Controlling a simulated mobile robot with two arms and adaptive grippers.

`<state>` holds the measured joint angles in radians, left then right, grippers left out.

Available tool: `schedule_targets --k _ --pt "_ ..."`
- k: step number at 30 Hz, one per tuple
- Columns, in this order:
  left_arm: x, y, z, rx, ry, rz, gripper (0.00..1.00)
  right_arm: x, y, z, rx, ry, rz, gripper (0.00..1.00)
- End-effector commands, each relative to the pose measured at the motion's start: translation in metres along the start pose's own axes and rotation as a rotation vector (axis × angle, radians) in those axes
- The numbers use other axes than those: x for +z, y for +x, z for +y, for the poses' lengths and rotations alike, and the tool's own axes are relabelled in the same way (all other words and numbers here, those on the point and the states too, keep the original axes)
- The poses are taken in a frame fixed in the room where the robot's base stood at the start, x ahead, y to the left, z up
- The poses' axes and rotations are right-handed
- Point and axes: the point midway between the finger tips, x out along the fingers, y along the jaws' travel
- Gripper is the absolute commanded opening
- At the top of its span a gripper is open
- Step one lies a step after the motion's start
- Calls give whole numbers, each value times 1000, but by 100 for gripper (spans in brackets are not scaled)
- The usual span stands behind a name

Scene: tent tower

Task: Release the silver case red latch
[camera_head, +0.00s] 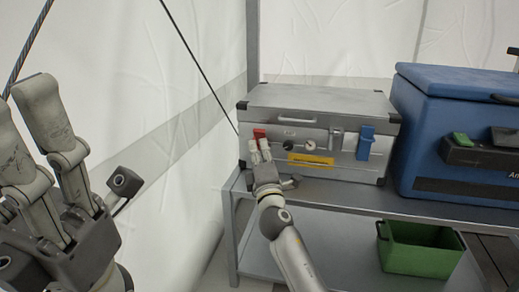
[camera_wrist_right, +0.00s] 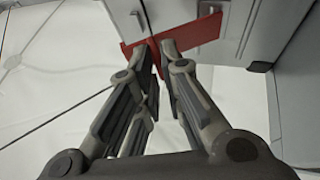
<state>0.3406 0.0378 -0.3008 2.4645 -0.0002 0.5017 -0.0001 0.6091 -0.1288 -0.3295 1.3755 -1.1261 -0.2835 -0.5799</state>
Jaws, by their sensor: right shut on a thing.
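The silver case (camera_head: 330,115) stands on the metal shelf, its lid down. Its red latch (camera_head: 259,133) is on the left of the front face. My right gripper (camera_head: 260,148) is at the latch, its fingers just below it in the head view. In the right wrist view, the red latch (camera_wrist_right: 196,39) spans behind the fingertips of my right gripper (camera_wrist_right: 157,48), which are close together on it. The fingertips hide part of the latch. A blue latch (camera_head: 365,143) is on the right of the case front. My left gripper (camera_head: 30,95) is raised at the left, fingers apart and empty.
The metal shelf (camera_head: 335,194) carries the case and a large blue cooler (camera_head: 450,120) to its right. A green crate (camera_head: 420,250) is on the level below. A yellow label (camera_head: 311,160) is on the case front. White tent walls and dark ropes are behind.

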Motion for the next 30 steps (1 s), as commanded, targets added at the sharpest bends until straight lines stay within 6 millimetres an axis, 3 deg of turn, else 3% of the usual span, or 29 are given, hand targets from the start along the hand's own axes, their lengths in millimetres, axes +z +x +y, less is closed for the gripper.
schedule_targets --k 1,11,12,17,30 --pt "-1 0 0 0 0 2 40 2 -3 -16 -29 8 -8 0" --pt "-4 2 0 -2 0 13 40 3 -3 -16 -30 9 -9 0" --pt "-4 2 0 -2 0 14 40 4 -3 -16 -30 9 -10 10" --pt "-4 2 0 -2 0 15 40 4 -2 -16 -29 7 -10 28" --pt "-1 -1 -2 -8 1 4 40 3 -4 -13 -24 3 -8 28"
